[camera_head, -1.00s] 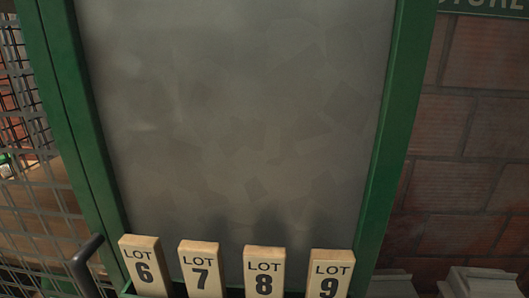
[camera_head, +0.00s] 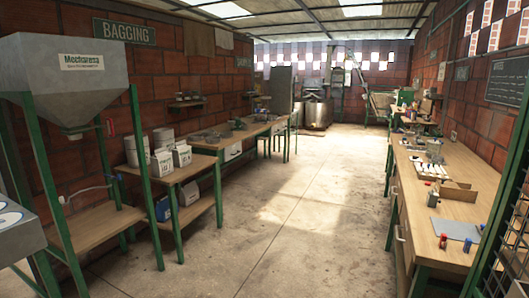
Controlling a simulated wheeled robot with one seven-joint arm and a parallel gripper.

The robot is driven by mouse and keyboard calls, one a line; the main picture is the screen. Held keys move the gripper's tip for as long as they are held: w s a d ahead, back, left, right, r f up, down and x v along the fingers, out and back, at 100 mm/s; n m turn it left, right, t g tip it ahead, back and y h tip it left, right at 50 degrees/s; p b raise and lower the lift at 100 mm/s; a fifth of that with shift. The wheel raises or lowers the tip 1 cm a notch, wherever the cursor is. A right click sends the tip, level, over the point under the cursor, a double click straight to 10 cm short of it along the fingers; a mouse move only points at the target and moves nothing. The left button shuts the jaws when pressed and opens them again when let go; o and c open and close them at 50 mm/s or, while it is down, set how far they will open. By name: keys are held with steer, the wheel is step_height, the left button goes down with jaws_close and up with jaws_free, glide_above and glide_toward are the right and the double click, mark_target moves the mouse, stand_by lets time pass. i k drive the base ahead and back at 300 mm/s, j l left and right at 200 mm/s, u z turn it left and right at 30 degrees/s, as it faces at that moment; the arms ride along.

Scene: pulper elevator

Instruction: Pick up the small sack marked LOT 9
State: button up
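I cannot make out a sack marked LOT 9 in this view. White block-like packages (camera_head: 162,162) with small dark print stand on a wooden table (camera_head: 198,165) beside the hopper at left; the print is too small to read, and I cannot tell whether they are sacks or boxes. My gripper is not in view.
A grey hopper (camera_head: 75,80) on green legs stands at left under a BAGGING sign (camera_head: 124,31). A long workbench (camera_head: 450,208) with small items runs along the right, with mesh (camera_head: 497,265) at lower right. The concrete floor (camera_head: 290,215) between is clear.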

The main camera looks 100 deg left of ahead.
mark_target(181, 154)
steer(key=u, duration=3.35)
